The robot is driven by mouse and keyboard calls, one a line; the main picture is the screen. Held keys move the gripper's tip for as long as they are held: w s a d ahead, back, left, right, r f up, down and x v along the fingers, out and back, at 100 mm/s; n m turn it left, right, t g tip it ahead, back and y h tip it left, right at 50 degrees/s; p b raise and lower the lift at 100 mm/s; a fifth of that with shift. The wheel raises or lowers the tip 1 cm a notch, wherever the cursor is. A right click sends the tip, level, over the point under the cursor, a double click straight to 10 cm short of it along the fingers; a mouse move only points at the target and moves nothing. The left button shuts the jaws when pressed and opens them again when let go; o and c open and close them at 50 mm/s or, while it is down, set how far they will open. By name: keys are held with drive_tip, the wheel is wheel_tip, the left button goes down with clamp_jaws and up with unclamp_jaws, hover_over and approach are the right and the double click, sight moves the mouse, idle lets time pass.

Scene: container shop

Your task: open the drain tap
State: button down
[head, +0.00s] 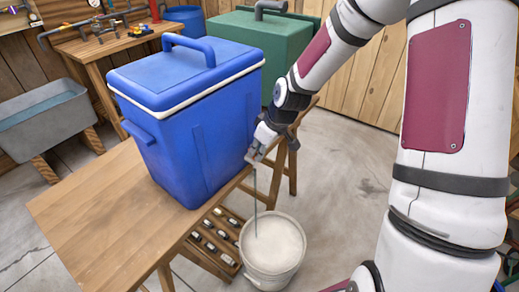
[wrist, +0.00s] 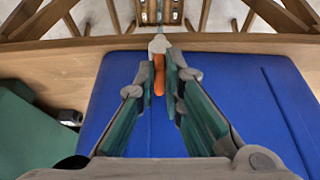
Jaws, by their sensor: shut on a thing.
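The blue cooler (head: 195,125) stands on a wooden table, its lid closed. Its drain tap shows in the wrist view as a white body (wrist: 159,45) with an orange lever (wrist: 158,77), low on the cooler's side. My gripper (head: 257,151) is at that side, and its fingers (wrist: 162,70) are closed on the orange lever. In the head view my gripper mostly hides the tap. A thin grey-blue stream (head: 255,190) runs straight down from the tap into a white bucket (head: 272,255) on the floor.
The wooden table (head: 95,215) has a bare top left of the cooler. Bottles (head: 212,236) lie in a rack below it. A green box (head: 280,45) stands behind the cooler. A grey tub (head: 45,118) is at the left. The floor at right is open.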

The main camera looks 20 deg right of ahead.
drive_tip(key=c, duration=2)
unclamp_jaws()
drive_tip(key=shift+s+d+r, duration=0.1)
drive_tip(key=shift+d+r, duration=0.05)
drive_tip(key=shift+r, duration=0.3)
drive_tip(key=v, duration=1.1)
drive_tip(key=shift+s, duration=0.1)
drive_tip(key=s+a+r+m+h+p, duration=0.1)
drive_tip(key=s+r+m, duration=0.1)
drive_tip(key=s+r, duration=0.3)
drive_tip(key=s+r+m+p, duration=0.1)
drive_tip(key=s+r, duration=0.4)
drive_tip(key=s, duration=0.8)
drive_tip(key=s+a+r+m+h+p, duration=0.1)
drive_tip(key=s+r+m, duration=0.2)
drive_tip(key=s+r, duration=0.3)
drive_tip(key=s, duration=0.3)
drive_tip(key=shift+s+a+m+h+p, duration=0.3)
drive_tip(key=shift+s+m, duration=0.1)
